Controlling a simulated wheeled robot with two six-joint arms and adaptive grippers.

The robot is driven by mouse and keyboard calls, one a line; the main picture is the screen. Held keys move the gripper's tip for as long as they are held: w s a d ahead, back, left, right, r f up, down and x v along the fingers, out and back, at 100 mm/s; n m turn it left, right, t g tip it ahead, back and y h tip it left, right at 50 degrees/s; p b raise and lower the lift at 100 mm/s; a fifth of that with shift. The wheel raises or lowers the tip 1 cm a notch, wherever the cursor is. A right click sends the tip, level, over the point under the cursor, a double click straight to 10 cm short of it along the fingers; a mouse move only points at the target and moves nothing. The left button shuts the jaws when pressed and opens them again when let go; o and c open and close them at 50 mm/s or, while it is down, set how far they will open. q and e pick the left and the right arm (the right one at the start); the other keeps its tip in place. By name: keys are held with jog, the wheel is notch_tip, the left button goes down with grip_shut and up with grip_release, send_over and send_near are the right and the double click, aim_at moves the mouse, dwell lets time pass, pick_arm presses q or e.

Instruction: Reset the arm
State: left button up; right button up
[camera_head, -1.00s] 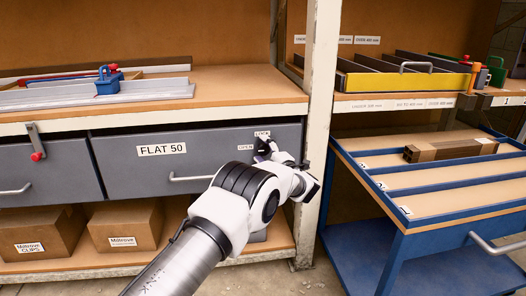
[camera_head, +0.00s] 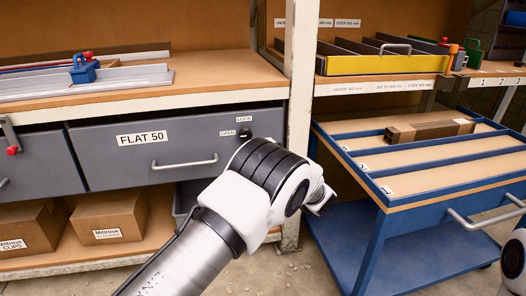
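My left arm reaches up from the bottom left, white with dark bands at its joint. My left gripper (camera_head: 322,202) is small and dark, beyond the wrist, near the shelf post and the blue cart's left edge. It is partly hidden by the wrist, so I cannot tell whether it is open or shut. No held object shows. A bit of my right arm shows at the right edge; its gripper is out of view. The grey drawer marked FLAT 50 (camera_head: 115,160) is shut. Its dark lock knob (camera_head: 245,133), between the OPEN and LOCK labels, is clear of the gripper.
The shelf post (camera_head: 298,90) stands close behind my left arm. The blue cart (camera_head: 375,190) at the right bears a brown bundle (camera_head: 430,130). A yellow-fronted tray (camera_head: 385,65) sits on the shelf above. Cardboard boxes (camera_head: 108,215) lie under the drawer.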

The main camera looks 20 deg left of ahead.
pick_arm(q)
jog(key=s+a+f+m+h, duration=0.2)
jog(key=s+a+f+m, duration=0.25)
jog(key=f, duration=0.45)
jog(key=s+a+f+m+g+h, duration=0.1)
jog(key=s+a+f+m+h, duration=0.15)
jog(key=s+f, duration=0.5)
jog(key=s+a+f+m+h, duration=0.25)
jog(key=a+f+m, duration=0.2)
jog(key=f, duration=0.55)
jog(key=s+d+f+m+g+h, duration=0.2)
jog(key=s+f+m, duration=0.25)
jog(key=s, duration=0.45)
jog(key=s+d+f+m+g+h, duration=0.25)
jog(key=s+f, duration=0.25)
jog(key=s, duration=0.4)
jog(key=s+d+m+g+h, duration=0.2)
jog(key=s+d+m+g, duration=0.15)
jog(key=s, duration=0.55)
jog(key=s+d+m+g+h, duration=0.2)
jog(key=s+d+m+h, duration=0.15)
jog(key=s, duration=0.45)
notch_tip(320, 180, up, 36)
jog(key=y+p, duration=0.1)
jog(key=p, duration=3.5)
jog(key=shift+w+m, duration=0.25)
jog(key=shift+m, duration=0.1)
